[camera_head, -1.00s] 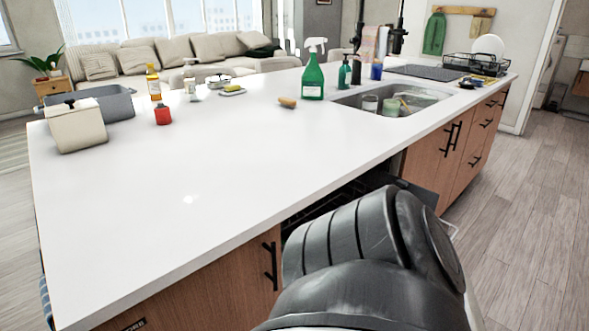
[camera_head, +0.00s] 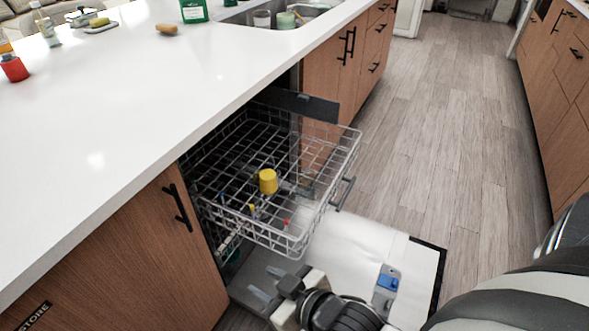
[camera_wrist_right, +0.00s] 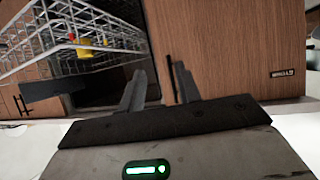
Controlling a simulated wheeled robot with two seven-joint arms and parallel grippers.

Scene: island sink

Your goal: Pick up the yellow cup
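The yellow cup (camera_head: 268,181) sits in the upper dishwasher rack (camera_head: 345,150), which is pulled out from under the counter. The cup also shows in the right wrist view (camera_wrist_right: 86,47), at upper left behind the rack wires. My right gripper (camera_head: 263,284) is below and in front of the rack, over the opened dishwasher door (camera_head: 400,255). In the right wrist view its two fingers (camera_wrist_right: 160,75) stand apart with nothing between them. The gripper is clear of the cup. My left gripper is not in view.
Small red, blue and yellow items lie in or below the rack; the wires partly hide them. The white counter (camera_head: 110,110) overhangs the rack at left. A sink (camera_head: 285,15) is at the back. A wooden cabinet (camera_head: 125,260) stands left of the dishwasher. Wooden floor (camera_head: 440,120) is free at right.

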